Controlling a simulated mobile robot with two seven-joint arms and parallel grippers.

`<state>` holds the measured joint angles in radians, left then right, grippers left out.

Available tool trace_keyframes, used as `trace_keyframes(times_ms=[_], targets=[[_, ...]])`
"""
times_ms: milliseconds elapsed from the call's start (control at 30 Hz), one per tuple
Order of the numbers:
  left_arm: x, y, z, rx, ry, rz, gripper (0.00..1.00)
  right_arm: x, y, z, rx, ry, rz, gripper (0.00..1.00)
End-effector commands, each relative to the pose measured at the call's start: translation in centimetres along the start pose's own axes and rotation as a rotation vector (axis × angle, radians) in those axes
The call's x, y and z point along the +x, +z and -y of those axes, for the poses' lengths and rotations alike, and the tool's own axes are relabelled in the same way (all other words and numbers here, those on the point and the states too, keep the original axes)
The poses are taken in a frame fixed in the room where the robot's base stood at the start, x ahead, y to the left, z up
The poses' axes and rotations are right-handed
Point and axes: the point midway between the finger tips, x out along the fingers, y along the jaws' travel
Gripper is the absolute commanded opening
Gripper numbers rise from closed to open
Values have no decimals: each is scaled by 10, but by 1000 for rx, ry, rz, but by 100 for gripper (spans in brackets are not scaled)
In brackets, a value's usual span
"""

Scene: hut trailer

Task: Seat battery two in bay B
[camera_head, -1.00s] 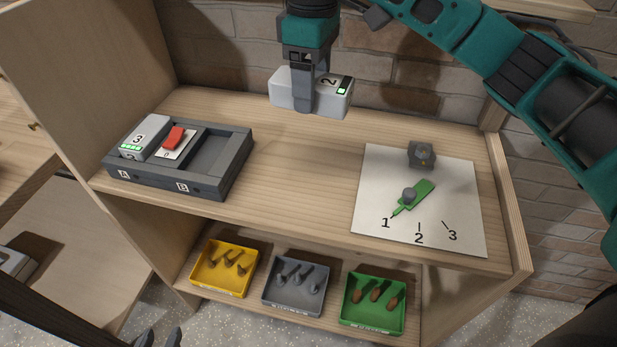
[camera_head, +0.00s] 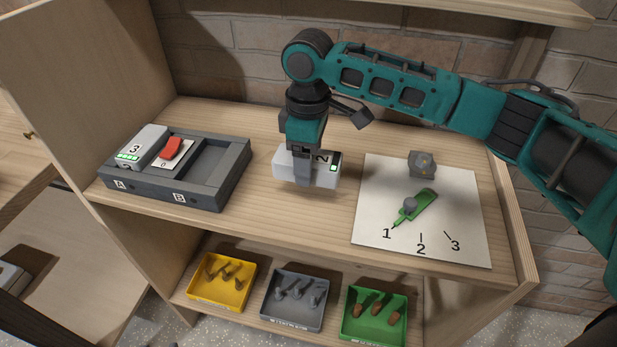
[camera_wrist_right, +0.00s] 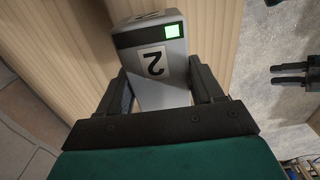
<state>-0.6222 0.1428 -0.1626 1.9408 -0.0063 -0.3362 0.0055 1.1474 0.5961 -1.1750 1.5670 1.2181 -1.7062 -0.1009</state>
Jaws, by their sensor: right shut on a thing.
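Battery two (camera_head: 324,170), a pale grey block with a black-and-green end display and a "2", is in my right gripper (camera_head: 302,183). The gripper is shut on its sides, with the battery low over the worktop, right of the dock; I cannot tell whether it touches the wood. The right wrist view shows battery two (camera_wrist_right: 155,65) between both fingers. The dark grey dock (camera_head: 222,190) has bays A and B at the left. Battery three (camera_head: 142,146) sits in bay A. Bay B (camera_head: 205,168) is an empty recess. My left gripper (camera_wrist_right: 288,74) shows two separated dark fingers at the right edge.
A red switch (camera_head: 171,148) on a white plate marked 0 lies between battery three and the open recess. A white sheet (camera_head: 375,205) with a green pointer (camera_head: 415,207) and a grey block (camera_head: 422,164) lies right. Yellow, grey and green trays stand on the lower shelf.

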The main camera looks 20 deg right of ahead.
Motion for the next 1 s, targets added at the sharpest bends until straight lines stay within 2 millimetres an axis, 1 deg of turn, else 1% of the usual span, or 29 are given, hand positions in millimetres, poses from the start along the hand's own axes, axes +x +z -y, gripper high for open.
trace_keyframes(times_ms=[33,100,233,333,667,700,933,967,1000], targets=[[1,2,0,0,0,0,43,11,1,0,0,-2,4,24],[2,3,0,0,0,0,43,24,1,0,0,-2,4,24],[3,5,0,0,0,0,43,42,0,0,1,-1,1,24],[3,5,0,0,0,0,43,48,0,0,0,0,1,24],[2,4,0,0,0,1,43,49,0,0,0,-1,1,24],[2,4,0,0,0,1,43,51,0,1,0,-2,2,67],[2,5,-1,-1,1,3,43,51,0,0,0,-1,2,89],[2,6,-1,-1,1,4,43,51,0,0,0,-1,2,92],[2,6,-1,-1,1,4,43,50,0,0,0,-1,2,92]])
